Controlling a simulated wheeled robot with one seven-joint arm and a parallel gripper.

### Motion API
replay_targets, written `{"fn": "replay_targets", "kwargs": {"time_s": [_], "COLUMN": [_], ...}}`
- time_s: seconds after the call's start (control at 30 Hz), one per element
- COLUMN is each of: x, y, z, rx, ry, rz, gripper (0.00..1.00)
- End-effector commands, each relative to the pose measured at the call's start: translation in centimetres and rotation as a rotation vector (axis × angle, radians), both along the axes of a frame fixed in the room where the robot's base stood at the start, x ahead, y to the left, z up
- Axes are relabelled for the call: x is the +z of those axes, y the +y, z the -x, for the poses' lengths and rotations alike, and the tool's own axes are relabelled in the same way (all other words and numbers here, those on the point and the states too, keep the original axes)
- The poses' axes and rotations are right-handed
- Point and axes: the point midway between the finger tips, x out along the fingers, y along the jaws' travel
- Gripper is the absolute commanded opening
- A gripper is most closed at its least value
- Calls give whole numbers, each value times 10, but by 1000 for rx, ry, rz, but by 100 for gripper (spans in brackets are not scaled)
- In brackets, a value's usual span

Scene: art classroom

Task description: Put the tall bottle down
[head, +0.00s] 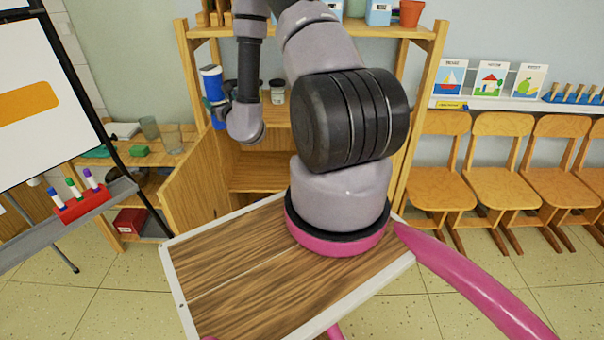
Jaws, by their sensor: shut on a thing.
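The tall bottle (211,84), blue with a white band, is in the head view left of the upper middle. It looks close to upright, with a slight lean in the picture. My gripper (222,108) is shut on it, and the wrist and fingers hide part of its right side. The bottle shows in front of the left post of the wooden shelf unit (188,62). I cannot tell whether its base touches anything.
A small jar (277,92) stands on the middle shelf, and a cabinet door (195,185) hangs open below. A low side shelf (165,160) holds glasses (150,128). A whiteboard easel (30,100) stands left. Wooden chairs (440,185) line the right wall.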

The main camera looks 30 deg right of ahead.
Motion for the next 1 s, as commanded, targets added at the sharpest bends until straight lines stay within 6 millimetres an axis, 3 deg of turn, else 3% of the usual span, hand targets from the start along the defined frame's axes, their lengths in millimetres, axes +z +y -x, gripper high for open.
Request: {"fn": "replay_targets", "kwargs": {"time_s": [0.57,0.83,1.0], "x": [0,-59,-118], "y": [-2,-27,-52], "z": [0,-4,-7], "rx": [-4,-5,-6], "ry": [-1,2,2], "rz": [-5,-2,-2], "gripper": [0,0,0]}}
